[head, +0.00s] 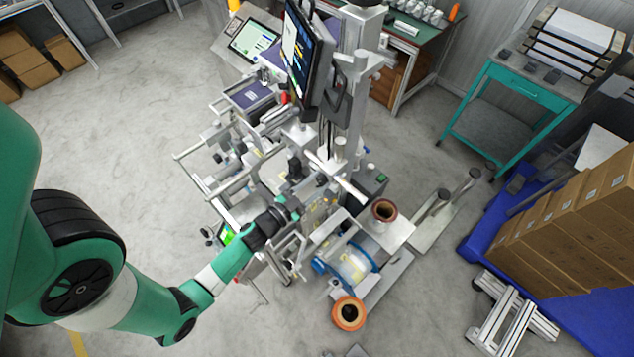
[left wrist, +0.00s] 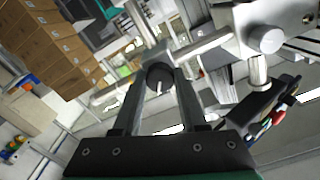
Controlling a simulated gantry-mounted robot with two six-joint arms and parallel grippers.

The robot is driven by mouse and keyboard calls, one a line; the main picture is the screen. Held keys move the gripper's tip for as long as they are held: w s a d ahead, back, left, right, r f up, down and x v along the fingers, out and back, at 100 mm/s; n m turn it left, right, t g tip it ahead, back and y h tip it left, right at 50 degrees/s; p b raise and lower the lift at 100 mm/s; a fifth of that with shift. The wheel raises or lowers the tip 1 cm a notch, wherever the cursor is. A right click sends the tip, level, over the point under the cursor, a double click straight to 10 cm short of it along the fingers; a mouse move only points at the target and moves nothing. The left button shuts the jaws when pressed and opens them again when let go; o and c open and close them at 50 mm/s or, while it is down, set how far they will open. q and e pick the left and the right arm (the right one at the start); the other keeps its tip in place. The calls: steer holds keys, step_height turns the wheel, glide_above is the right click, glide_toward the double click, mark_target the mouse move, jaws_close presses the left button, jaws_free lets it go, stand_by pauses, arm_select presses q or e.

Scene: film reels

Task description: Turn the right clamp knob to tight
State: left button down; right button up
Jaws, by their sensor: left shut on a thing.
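A dark round clamp knob (left wrist: 160,77) with a pale mark on it sits between my fingertips in the left wrist view. It is mounted by pale metal bars and rods. My left gripper (left wrist: 160,88) is shut on this knob, one finger on each side. In the head view my left gripper (head: 287,211) reaches in from the left to the front of the grey machine (head: 325,212). The knob is too small and too covered there to make out. The mark's reading cannot be told. My right gripper is in neither view.
Metal rods (head: 203,180) stick out of the machine on the left. A blue-rimmed reel (head: 350,264) and an orange-rimmed roll (head: 348,313) are at its lower right. A monitor (head: 298,50) stands above it. Cardboard boxes (head: 560,220) stand far right. The floor at left is open.

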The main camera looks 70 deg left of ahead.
arm_select(q)
steer(key=m, duration=0.4)
steer(key=shift+m+b, duration=0.3)
steer(key=m, duration=0.3)
steer(key=shift+m+b, duration=0.3)
steer(key=shift+m, duration=0.1)
steer(key=m+b, duration=0.1)
steer(key=m, duration=0.7)
steer(key=shift+m+b, duration=0.3)
steer(key=shift+c, duration=2.2)
jaws_free()
steer(key=shift+s, duration=0.15)
